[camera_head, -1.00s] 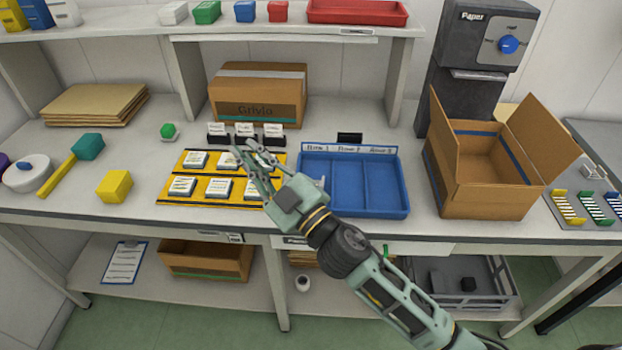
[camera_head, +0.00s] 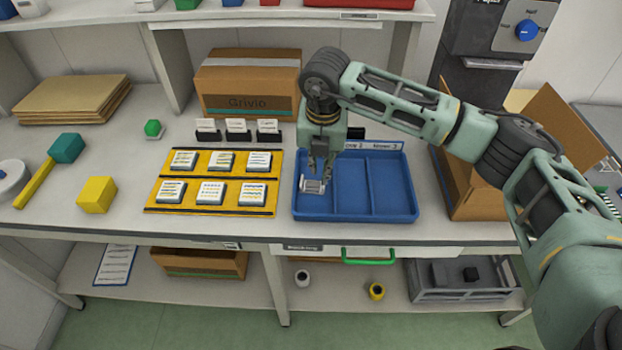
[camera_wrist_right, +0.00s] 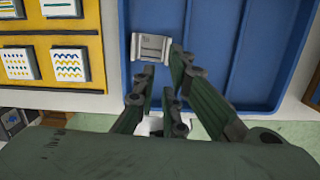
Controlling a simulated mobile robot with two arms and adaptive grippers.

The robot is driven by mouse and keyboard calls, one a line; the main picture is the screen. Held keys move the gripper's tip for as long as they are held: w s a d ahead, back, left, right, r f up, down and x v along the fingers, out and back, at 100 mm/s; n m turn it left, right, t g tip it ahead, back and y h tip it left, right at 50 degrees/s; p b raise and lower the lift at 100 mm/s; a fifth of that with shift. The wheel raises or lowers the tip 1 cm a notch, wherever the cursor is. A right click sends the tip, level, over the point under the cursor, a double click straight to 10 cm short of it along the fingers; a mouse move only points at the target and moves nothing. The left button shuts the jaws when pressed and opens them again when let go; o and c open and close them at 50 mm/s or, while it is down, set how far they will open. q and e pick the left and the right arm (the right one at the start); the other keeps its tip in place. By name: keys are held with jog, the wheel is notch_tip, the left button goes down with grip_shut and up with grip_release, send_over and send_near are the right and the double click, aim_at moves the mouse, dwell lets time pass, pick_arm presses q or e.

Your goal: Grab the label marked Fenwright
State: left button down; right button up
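My right gripper (camera_head: 321,176) points down into the left compartment of the blue tray (camera_head: 391,217). Its fingers are apart. A small white and grey block with a printed face (camera_head: 312,187) is at the fingertips. The right wrist view shows the block (camera_wrist_right: 152,46) just beyond my right gripper (camera_wrist_right: 164,62), one finger overlapping its right edge and another its lower edge; no firm hold shows. Several pale printed tiles (camera_head: 210,192) lie in two rows on the yellow mat (camera_head: 150,209). No name Fenwright is readable on any of them. My left gripper is out of view.
Three white cards (camera_head: 238,126) stand in black holders behind the mat. A cardboard box marked Grivio (camera_head: 247,88) is at the back. An open cardboard box (camera_head: 462,191) stands right of the tray, partly behind my right arm. A yellow cube (camera_head: 97,194) sits left of the mat.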

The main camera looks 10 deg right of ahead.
aim_at(313, 184)
jog(key=shift+w+d+h, duration=0.1)
jog(key=shift+d+h, duration=0.2)
jog(key=shift+d, duration=0.25)
jog(key=f+p, duration=0.1)
jog(key=f, duration=0.3)
jog(key=w+f+p, duration=0.1)
jog(key=f, duration=0.1)
jog(key=shift+d+f+p, duration=0.1)
jog(key=shift+d+p, duration=0.15)
jog(key=shift+p, duration=0.05)
jog(key=shift+w+f, duration=0.15)
jog(key=shift+f, duration=0.4)
grip_shut()
